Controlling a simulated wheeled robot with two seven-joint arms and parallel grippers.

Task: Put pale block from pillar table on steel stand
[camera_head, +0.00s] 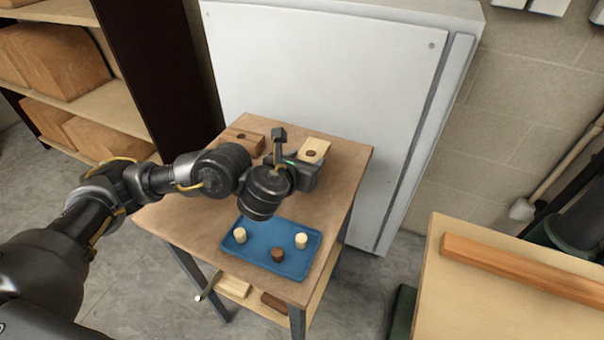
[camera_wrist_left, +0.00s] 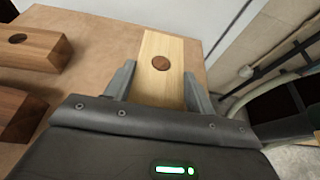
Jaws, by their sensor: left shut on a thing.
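The pale block (camera_head: 316,146) has a dark round spot in its top and is at the back right of the brown-topped table (camera_head: 190,220). My left gripper (camera_head: 303,158) is shut on this block. In the left wrist view, the pale block (camera_wrist_left: 161,82) sits between the two fingers of my left gripper (camera_wrist_left: 158,88) and points away from the palm. I cannot tell whether the block touches the tabletop. No steel stand can be made out for sure. My right gripper is not in view.
Brown blocks (camera_head: 243,139) lie at the table's back left. A blue tray (camera_head: 262,267) holds two pale pegs and a dark one. A white cabinet (camera_head: 325,70) stands close behind. Another table (camera_head: 480,300) with a wooden bar (camera_head: 520,268) is at the right.

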